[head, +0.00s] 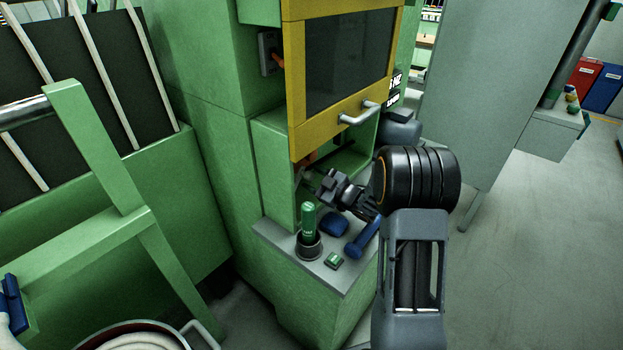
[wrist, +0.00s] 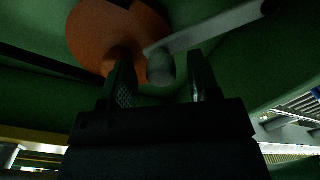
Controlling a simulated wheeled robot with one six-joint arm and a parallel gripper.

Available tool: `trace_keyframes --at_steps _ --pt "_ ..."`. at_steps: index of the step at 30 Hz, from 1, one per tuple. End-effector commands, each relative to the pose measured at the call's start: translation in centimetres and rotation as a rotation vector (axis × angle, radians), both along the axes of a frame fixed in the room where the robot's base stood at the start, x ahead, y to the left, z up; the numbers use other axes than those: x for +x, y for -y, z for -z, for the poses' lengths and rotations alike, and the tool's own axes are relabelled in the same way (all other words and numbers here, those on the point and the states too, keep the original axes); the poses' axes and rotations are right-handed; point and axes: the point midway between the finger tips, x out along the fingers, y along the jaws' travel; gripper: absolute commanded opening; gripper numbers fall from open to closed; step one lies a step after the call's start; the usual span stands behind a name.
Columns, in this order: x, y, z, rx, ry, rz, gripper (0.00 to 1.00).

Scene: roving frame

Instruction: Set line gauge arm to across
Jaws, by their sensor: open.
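In the wrist view a pale grey gauge arm (wrist: 205,32) slants from upper right down to a rounded grey knob (wrist: 160,69). Behind it is an orange round plate (wrist: 95,35) on a green surface. My gripper (wrist: 160,72) is open, with one finger on each side of the knob; I cannot tell whether either touches it. In the head view my gripper (head: 318,183) reaches into the green cabinet's recess below the yellow-framed door. A small bit of the orange plate (head: 308,160) shows there; the gauge arm is mostly hidden.
The yellow door (head: 296,90) with its grey handle hangs just above my gripper. On the ledge (head: 280,240) below stand a green bottle (head: 308,222) in a dark cup, blue objects (head: 335,224) and a small green block (head: 333,260). Open floor (head: 530,230) lies at right.

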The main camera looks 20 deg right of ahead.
Motion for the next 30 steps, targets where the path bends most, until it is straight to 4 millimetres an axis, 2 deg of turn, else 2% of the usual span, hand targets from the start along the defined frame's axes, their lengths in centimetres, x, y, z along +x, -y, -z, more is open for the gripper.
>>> trace_keyframes --at_steps 6,13,30 --pt "-2.7 2.1 0.0 0.0 0.002 0.003 0.56" --pt "-4.7 3.5 0.0 0.001 0.001 0.0 0.56" --pt "-5.2 3.7 -0.1 -0.001 0.001 0.001 0.56"
